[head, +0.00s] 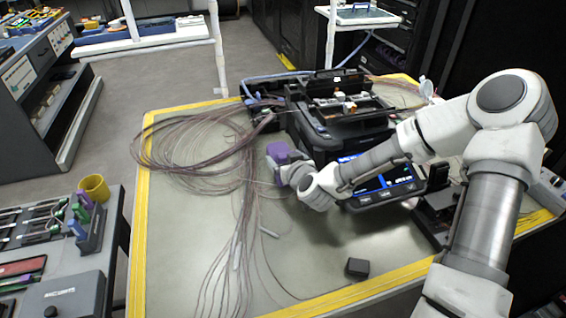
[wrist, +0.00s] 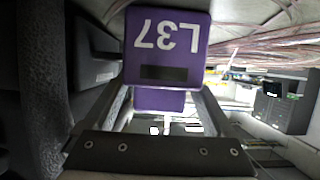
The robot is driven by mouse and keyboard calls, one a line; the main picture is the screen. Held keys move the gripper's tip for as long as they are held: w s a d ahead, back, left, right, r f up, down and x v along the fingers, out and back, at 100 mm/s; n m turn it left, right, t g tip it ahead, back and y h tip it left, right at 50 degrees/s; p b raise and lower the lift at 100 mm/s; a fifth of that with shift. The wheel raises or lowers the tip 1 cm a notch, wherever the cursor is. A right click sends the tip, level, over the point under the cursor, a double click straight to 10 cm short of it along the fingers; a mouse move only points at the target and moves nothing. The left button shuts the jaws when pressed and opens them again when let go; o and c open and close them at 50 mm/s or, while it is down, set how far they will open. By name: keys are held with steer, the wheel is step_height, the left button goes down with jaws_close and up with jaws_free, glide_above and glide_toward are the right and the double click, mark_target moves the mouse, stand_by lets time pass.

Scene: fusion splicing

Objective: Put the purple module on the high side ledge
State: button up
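The purple module (head: 277,152) is at my gripper (head: 287,163) in the head view, above the table beside the fibre coils. In the wrist view the purple module (wrist: 166,45) shows a white "L37" upside down and a dark slot. The fingers of my gripper (wrist: 162,98) reach to its two sides and appear shut on it. A small raised white ledge (head: 358,16) stands on a post at the back. A longer, lower white ledge (head: 150,42) is at the back left.
The fusion splicer (head: 345,130) with its lit screen stands right of my gripper. Loose fibres (head: 190,150) cover the table's left half. A small black block (head: 357,267) lies near the front edge. A tool bench with a yellow cup (head: 94,188) is at left.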

jaws_close()
steer(key=shift+r, duration=0.15)
